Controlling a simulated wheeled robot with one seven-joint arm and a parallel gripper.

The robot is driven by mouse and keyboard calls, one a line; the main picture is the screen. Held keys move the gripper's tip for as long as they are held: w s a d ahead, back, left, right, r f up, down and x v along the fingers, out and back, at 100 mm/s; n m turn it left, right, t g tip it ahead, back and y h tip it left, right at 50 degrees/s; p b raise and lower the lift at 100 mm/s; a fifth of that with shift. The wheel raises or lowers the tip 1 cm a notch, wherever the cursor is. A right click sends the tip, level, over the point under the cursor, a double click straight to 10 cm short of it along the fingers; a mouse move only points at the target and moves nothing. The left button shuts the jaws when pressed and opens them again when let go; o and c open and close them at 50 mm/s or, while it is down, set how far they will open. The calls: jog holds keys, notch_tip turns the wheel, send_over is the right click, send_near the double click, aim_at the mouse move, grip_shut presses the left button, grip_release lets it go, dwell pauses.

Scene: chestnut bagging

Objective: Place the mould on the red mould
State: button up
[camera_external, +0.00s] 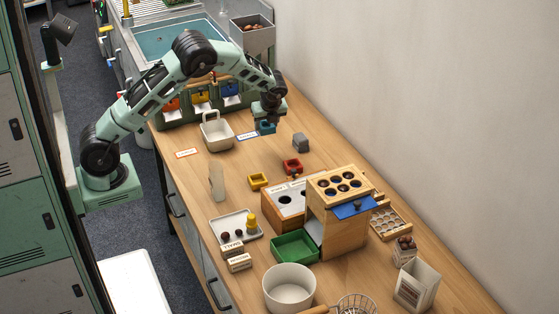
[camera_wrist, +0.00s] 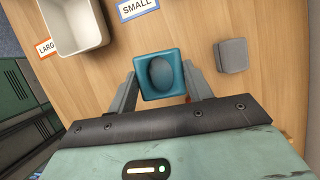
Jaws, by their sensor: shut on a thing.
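My gripper (camera_wrist: 160,90) is shut on a teal-blue square mould with an oval hollow (camera_wrist: 160,72). In the external view the blue mould (camera_external: 266,127) hangs below my gripper (camera_external: 268,115), over the far part of the table near the SMALL label. I cannot tell exactly how high it is above the wood. The red mould (camera_external: 292,166) sits on the table nearer the camera and to the right of my gripper, apart from it. A yellow mould (camera_external: 258,181) lies to the left of the red one.
A grey block (camera_external: 300,142) stands close to the right of my gripper. A white basket (camera_external: 217,132) stands to its left. A wooden box with round holes (camera_external: 340,185) stands just beyond the red mould towards the camera. Bare wood lies between my gripper and the red mould.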

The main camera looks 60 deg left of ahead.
jog(key=w+d+r+m+t+p, duration=0.1)
jog(key=w+d+m, duration=0.1)
jog(key=d, duration=0.4)
jog(key=w+d+r+m, duration=0.1)
jog(key=w+d+r, duration=0.1)
jog(key=d, duration=0.3)
send_over(293, 162)
jog(key=d, duration=0.2)
jog(key=f, duration=0.6)
jog(key=shift+s+a+p, duration=0.25)
jog(key=shift+s+p, duration=0.05)
jog(key=shift+f, duration=2.1)
jog(key=shift+f, duration=0.15)
jog(key=o, duration=1)
